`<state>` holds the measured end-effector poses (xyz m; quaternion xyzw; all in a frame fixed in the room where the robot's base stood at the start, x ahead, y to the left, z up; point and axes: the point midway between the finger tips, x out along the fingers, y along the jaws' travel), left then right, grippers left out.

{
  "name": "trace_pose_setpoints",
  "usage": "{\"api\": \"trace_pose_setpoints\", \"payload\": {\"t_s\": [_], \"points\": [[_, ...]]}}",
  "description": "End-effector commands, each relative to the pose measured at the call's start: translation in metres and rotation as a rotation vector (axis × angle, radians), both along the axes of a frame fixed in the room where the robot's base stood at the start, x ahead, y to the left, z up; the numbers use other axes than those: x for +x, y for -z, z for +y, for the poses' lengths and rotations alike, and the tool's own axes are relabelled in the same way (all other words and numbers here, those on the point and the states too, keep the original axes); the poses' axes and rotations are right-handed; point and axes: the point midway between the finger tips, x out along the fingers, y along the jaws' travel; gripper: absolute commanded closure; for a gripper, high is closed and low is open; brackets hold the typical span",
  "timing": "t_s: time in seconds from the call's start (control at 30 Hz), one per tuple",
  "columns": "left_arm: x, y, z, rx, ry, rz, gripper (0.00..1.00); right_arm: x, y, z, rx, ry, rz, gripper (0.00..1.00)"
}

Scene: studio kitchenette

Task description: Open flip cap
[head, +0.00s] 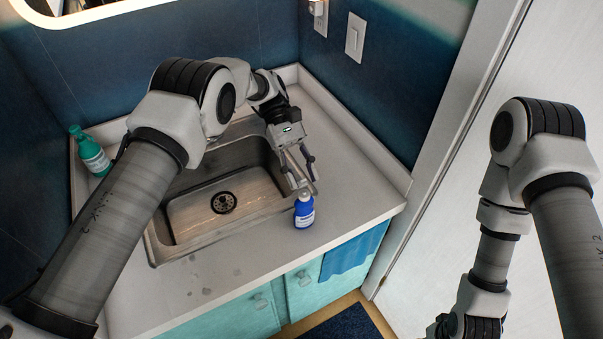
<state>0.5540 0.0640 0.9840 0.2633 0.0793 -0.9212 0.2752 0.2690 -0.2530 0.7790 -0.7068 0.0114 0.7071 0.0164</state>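A small blue bottle (304,214) with a pale label and a whitish cap (304,196) stands upright on the counter, at the front right of the sink. The cap looks closed, but it is too small to be sure. My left gripper (305,180) reaches over the right side of the sink, just behind the bottle. Its two fingers are apart with nothing visible between them, and it appears clear of the bottle. My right arm hangs at the right, and its gripper is below the picture's edge.
A steel sink (165,228) with a drain is set in the white counter (225,270). A green bottle (92,155) stands at the back left. A blue towel (350,257) hangs on the teal cabinet (303,290). Walls close off the back and right; the front right counter is clear.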

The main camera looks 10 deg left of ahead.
Motion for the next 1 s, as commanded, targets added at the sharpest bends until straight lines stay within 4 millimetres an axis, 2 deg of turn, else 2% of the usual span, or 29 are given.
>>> {"api": "trace_pose_setpoints", "payload": {"t_s": [0.17,0.4,0.53,0.77,0.8,0.87,0.97,1.0], "points": [[0.001,-0.026,0.000,0.000,0.000,-0.004,0.60,0.000,0.000,0.000,0.000,0.000,0.000,0.60],[0.001,-0.080,0.000,0.001,0.000,-0.001,0.60,0.000,0.000,0.000,0.000,0.000,0.000,0.60],[0.001,-0.095,0.000,0.000,0.001,0.000,0.60,0.000,0.000,0.000,0.000,0.000,0.000,0.60],[0.001,-0.098,0.000,0.001,0.000,0.002,0.60,0.000,0.000,0.000,0.000,0.000,0.000,0.60],[0.001,-0.098,0.000,0.001,0.000,0.002,0.68,0.000,0.000,0.000,0.000,0.000,0.000,0.60],[0.001,-0.095,0.001,0.005,-0.001,-0.007,0.70,0.000,0.000,0.000,0.000,0.000,0.000,0.60],[0.004,-0.071,0.010,0.045,-0.008,-0.079,0.70,0.000,0.004,0.000,0.000,0.000,0.000,0.60],[0.006,-0.053,0.018,0.075,-0.007,-0.138,0.70,0.000,0.007,0.000,0.000,0.000,0.000,0.60]]}}
